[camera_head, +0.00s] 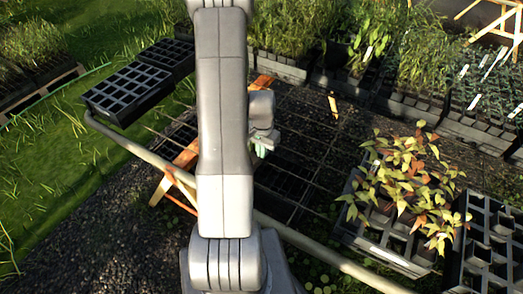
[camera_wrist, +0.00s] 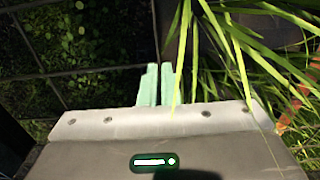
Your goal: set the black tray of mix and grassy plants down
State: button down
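My gripper (camera_wrist: 157,86) shows in the wrist view with its two pale green fingers close together. A dark edge, seemingly the rim of the black tray (camera_wrist: 172,38), runs down to the fingers, which look shut on it. Long grassy leaves (camera_wrist: 220,45) rise on the right of the wrist view and cross in front of the gripper body. Most of the tray is out of that view. In the head view my gripper (camera_head: 262,149) points down over the wire mesh bench (camera_head: 305,120). My own arm hides the area left of it, and I cannot make out the held tray there.
An empty celled tray (camera_head: 128,92) stands at the bench's left end. Trays of tall grassy plants (camera_head: 285,68) line the back. A tray of yellow-red leafy plants (camera_head: 385,243) and another celled tray (camera_head: 490,250) stand right. Bare mesh lies between.

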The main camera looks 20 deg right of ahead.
jog(key=c, duration=2.1)
grip_release()
jog(key=shift+f, duration=0.15)
jog(key=o, duration=0.5)
notch_tip(320, 180, up, 14)
jog(key=shift+d+f+b, duration=0.1)
jog(key=shift+b, duration=0.2)
notch_tip(320, 180, down, 14)
jog(key=shift+r+p, duration=0.1)
jog(key=shift+p, duration=0.2)
jog(key=shift+r, duration=0.2)
